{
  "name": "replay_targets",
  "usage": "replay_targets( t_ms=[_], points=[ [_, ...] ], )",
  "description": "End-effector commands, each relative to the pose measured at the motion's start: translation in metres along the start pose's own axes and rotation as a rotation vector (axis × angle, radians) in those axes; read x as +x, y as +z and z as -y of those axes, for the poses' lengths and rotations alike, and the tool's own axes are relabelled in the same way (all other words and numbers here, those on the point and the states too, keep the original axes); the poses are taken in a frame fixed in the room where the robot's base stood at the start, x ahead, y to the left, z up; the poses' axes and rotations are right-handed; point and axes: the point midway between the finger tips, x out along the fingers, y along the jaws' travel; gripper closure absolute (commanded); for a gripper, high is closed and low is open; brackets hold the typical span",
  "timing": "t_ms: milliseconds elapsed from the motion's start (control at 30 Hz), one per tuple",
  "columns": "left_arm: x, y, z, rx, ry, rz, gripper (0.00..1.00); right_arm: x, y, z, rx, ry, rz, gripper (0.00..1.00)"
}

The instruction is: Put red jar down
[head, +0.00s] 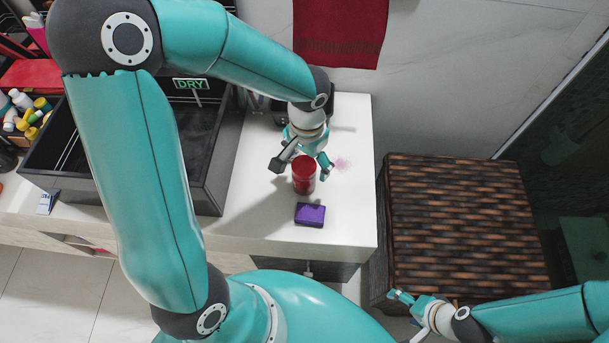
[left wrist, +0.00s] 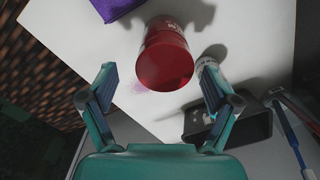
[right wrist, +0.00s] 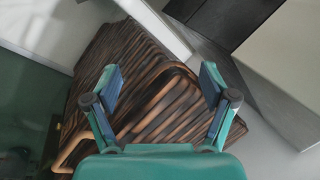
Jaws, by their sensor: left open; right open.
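The red jar (head: 304,176) stands upright on the white counter (head: 340,222), behind a purple sponge-like block. In the left wrist view the jar (left wrist: 166,56) shows beyond my fingertips, with its round end facing the camera. My left gripper (head: 304,163) is open at the jar's far side; in the left wrist view the open fingers (left wrist: 156,78) are spread wide with nothing between their pads. My right gripper (head: 410,309) is open and empty, low near the woven basket's front edge. Its spread fingers (right wrist: 160,80) show in the right wrist view.
The purple block (head: 310,215) lies in front of the jar. A dark basin (head: 205,190) borders the counter on the left. The brown woven hamper (head: 455,225) stands to the right. A dark tray-like object (left wrist: 240,130) and brushes lie behind the jar. A pink stain (head: 343,164) marks the counter.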

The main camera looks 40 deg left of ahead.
Motion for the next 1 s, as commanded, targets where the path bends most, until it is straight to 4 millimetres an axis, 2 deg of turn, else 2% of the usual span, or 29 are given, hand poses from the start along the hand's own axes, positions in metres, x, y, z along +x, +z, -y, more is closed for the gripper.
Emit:
replay_targets(
  t_ms=[400,700,1000],
  points=[
    [0.048,0.006,0.004,0.001,0.000,0.003,0.12,-0.002,0.000,0.001,0.000,0.000,0.000,0.16],
    [0.052,0.005,0.004,0.001,0.000,0.001,0.13,-0.002,0.000,0.001,0.000,0.000,0.000,0.16],
    [0.051,0.005,0.004,0.001,0.000,0.001,0.63,-0.002,0.000,0.001,0.000,0.000,0.000,0.16]
  ],
)
